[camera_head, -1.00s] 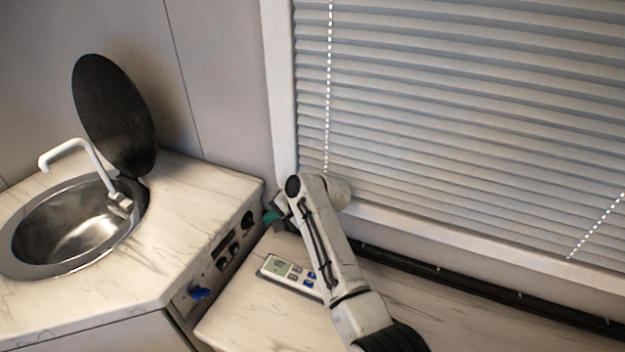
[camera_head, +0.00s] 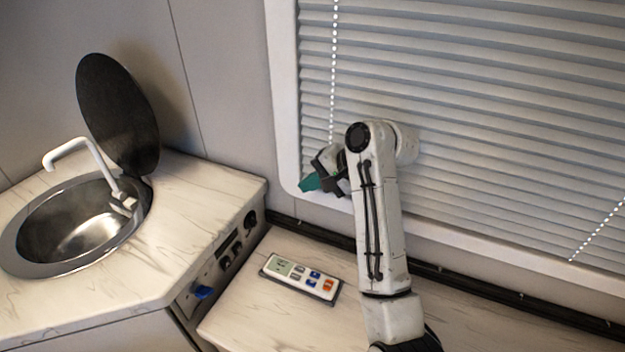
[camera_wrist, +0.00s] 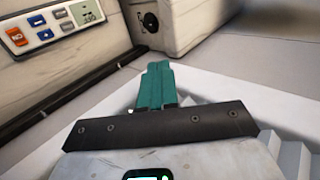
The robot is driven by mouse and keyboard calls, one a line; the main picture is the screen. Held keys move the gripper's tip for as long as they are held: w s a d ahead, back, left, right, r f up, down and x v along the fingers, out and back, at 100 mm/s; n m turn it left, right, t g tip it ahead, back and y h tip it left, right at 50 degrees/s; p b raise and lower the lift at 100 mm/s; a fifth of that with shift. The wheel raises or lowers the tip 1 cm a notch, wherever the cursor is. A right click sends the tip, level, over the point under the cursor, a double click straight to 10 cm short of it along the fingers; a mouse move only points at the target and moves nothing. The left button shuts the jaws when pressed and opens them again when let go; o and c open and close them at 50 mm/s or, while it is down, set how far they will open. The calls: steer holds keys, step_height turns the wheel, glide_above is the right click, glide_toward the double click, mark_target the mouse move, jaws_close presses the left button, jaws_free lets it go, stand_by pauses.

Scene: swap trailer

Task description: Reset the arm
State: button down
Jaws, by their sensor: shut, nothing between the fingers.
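My gripper (camera_head: 309,184) has teal fingers and is raised in front of the window blind, above the lower counter. Its fingers also show in the wrist view (camera_wrist: 155,84), pressed together with nothing between them. In the head view my arm rises from the bottom of the picture, and the gripper points to the left. No object touches the gripper.
A white remote (camera_head: 301,278) with a small screen lies on the lower counter (camera_head: 258,315). A round sink (camera_head: 85,230) with a white faucet (camera_head: 75,150) and raised black lid (camera_head: 117,112) is at left. The blind (camera_head: 470,110) stands close behind my arm.

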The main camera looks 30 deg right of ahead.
steer(key=shift+s+d+r, duration=0.15)
steer(key=shift+s+r, duration=0.05)
steer(key=shift+r, duration=0.2)
steer(key=s+f+n+g+h, duration=0.1)
steer(key=s+f+n+g, duration=0.1)
steer(key=s+f, duration=0.5)
steer(key=s+f+n+g+h, duration=0.1)
steer(key=s+f+n+h, duration=0.1)
steer(key=s+f, duration=0.6)
steer(key=s+f+n+g+h, duration=0.2)
steer(key=s+f+n, duration=0.2)
steer(key=s, duration=1.2)
steer(key=shift+s+d+f+g, duration=0.1)
steer(key=shift+s+f+g, duration=0.1)
steer(key=shift+f, duration=0.65)
steer(key=shift+s+d+f+g, duration=0.1)
steer(key=shift+s+f, duration=0.1)
steer(key=shift+f, duration=0.6)
steer(key=s, duration=0.2)
steer(key=s+n, duration=0.1)
steer(key=s, duration=0.2)
steer(key=s+n+g, duration=0.1)
steer(key=s, duration=0.2)
steer(key=shift+a+f+h, duration=0.15)
steer(key=shift+f+h, duration=0.25)
